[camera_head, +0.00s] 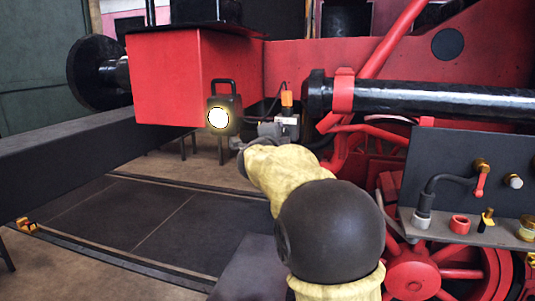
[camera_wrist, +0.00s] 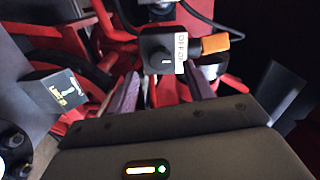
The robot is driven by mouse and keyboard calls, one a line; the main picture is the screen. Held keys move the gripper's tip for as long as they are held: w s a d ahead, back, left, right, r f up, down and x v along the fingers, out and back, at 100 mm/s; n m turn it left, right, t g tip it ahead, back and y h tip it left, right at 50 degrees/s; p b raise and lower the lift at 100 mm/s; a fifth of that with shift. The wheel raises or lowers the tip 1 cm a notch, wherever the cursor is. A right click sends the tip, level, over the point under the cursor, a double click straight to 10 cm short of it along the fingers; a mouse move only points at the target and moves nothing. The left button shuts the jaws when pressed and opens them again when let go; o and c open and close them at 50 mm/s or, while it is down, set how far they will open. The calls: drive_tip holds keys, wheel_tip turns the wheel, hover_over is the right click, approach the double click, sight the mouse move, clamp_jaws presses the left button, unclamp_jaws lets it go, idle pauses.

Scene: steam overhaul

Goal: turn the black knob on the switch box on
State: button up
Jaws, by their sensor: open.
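The switch box (camera_wrist: 150,40) shows at the top middle of the wrist view. Its black knob (camera_wrist: 160,62) faces the camera and has a short pale mark. A white label (camera_wrist: 181,53) reading OFF and ON, turned sideways, lies right of the knob. My gripper (camera_wrist: 163,88) is open, with one finger on each side below the knob. I cannot tell whether either finger touches it. In the head view my gripper (camera_head: 258,134) is beside the small switch box (camera_head: 288,121) under the red beam, and the knob cannot be made out.
An orange block (camera_head: 287,98) sits just above the box; a cable runs nearby. A lit lamp (camera_head: 218,118) hangs left of it on the red buffer beam (camera_head: 165,75). Red rods and a black cylinder (camera_head: 430,98) crowd the right. A dark panel with a shelf (camera_head: 470,232) stands front right.

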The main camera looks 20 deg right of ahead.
drive_tip(key=b+v, duration=0.2)
drive_tip(key=v, duration=1.1)
drive_tip(key=shift+s, duration=0.15)
drive_tip(key=shift+a+f, duration=0.15)
drive_tip(key=s+a+f+n+g+y+p, duration=0.1)
drive_tip(key=s+a+f+n+y, duration=0.15)
drive_tip(key=f+n+y, duration=0.45)
drive_tip(key=s+a+f+n+g+y+p, duration=0.15)
drive_tip(key=a+f+n, duration=0.25)
drive_tip(key=f+n, duration=0.65)
drive_tip(key=s+d+f+n+g+y+p, duration=0.1)
drive_tip(key=s+f+n+g, duration=0.4)
drive_tip(key=s+f, duration=1.2)
drive_tip(key=s+d+g, duration=0.1)
drive_tip(key=g, duration=0.3)
drive_tip(key=shift+s+n, duration=0.3)
drive_tip(key=shift+n, duration=0.05)
drive_tip(key=shift+g, duration=0.25)
